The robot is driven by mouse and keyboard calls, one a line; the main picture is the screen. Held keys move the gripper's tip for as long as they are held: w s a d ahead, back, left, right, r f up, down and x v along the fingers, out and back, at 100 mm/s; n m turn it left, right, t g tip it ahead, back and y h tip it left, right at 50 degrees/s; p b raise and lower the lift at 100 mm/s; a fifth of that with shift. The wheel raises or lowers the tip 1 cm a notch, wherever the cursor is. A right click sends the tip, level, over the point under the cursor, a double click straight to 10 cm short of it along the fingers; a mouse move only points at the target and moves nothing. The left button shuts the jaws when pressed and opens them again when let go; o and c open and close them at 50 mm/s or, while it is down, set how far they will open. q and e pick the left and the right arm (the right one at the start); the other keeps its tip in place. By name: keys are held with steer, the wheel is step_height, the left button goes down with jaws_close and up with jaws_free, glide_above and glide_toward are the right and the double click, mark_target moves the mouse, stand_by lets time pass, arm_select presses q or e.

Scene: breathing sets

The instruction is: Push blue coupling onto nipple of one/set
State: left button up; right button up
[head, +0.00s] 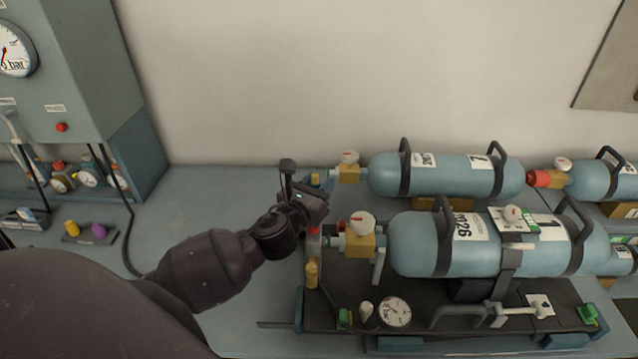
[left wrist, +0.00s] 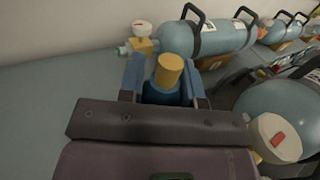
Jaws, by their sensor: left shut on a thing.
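My left gripper (head: 318,190) is shut on a blue coupling with a yellow end. In the left wrist view the blue body (left wrist: 166,95) sits between the two fingers and its yellow end (left wrist: 170,69) sticks out past them. The front breathing set has a pale blue cylinder (head: 440,245), a brass valve (head: 361,246) with a white knob and a short nipple (head: 336,241) on its left side. The rear cylinder (head: 440,173) has a similar brass valve (head: 349,174). The coupling is held left of these valves, apart from the rear one in the wrist view. My right gripper is out of view.
A black backplate (head: 420,315) with a pressure gauge (head: 396,312) lies under the front cylinder. A grey-green filling panel (head: 75,70) with gauges stands at the left. The bench (head: 215,190) between panel and sets is mostly clear.

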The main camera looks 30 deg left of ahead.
arm_select(q)
steer(key=shift+s+f, duration=0.15)
steer(key=shift+f, duration=0.3)
